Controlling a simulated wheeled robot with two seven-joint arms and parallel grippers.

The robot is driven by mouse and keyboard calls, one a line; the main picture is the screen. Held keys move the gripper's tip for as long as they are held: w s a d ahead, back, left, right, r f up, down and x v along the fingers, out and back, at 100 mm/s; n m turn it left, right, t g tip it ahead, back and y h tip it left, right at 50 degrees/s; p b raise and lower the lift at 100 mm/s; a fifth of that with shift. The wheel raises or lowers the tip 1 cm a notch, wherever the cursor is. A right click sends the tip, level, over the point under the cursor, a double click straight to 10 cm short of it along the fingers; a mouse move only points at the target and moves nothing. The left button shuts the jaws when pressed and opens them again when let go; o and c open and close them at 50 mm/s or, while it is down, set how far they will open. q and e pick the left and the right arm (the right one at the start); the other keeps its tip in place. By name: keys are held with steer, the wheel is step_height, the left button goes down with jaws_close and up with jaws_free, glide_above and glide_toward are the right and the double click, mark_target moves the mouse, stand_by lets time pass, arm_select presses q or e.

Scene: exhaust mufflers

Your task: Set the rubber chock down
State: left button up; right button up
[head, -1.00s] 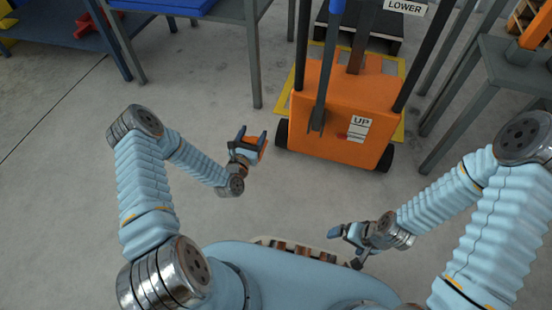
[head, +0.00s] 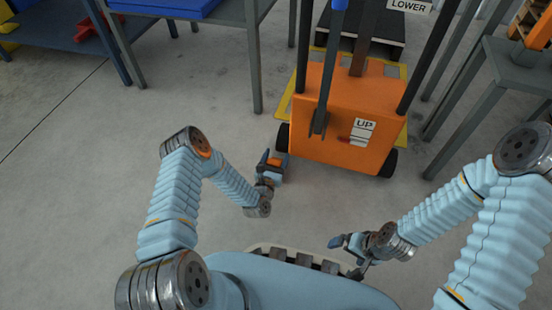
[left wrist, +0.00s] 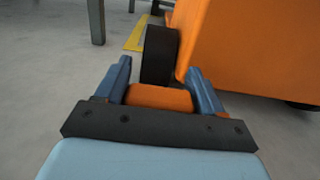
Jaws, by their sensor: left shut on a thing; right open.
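The rubber chock is an orange block (left wrist: 158,97) between the two blue fingers of my left gripper (left wrist: 160,86) in the left wrist view. A little of the chock (head: 274,162) shows in the head view. My left gripper (head: 271,165) is shut on it, low near the left side of the orange lift truck (head: 342,120). The truck's black wheel (left wrist: 160,54) stands just beyond the chock. Whether the chock touches the wheel or the floor I cannot tell. My right gripper (head: 346,243) is open and empty, in front of my body.
A yellow floor marking (head: 285,100) runs around the truck. A blue-grey table (head: 180,14) stands at the back left, with its leg (head: 252,60) near the truck. A grey stand (head: 490,90) is at the right. The concrete floor (head: 100,170) at the left is clear.

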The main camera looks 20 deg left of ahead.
arm_select(q)
steer(key=o, duration=1.7)
steer(key=shift+f, duration=0.1)
steer(key=shift+c, duration=0.2)
steer(key=shift+s, duration=0.3)
steer(key=s+p, duration=0.1)
steer(key=s, duration=0.6)
steer(key=shift+a, duration=0.1)
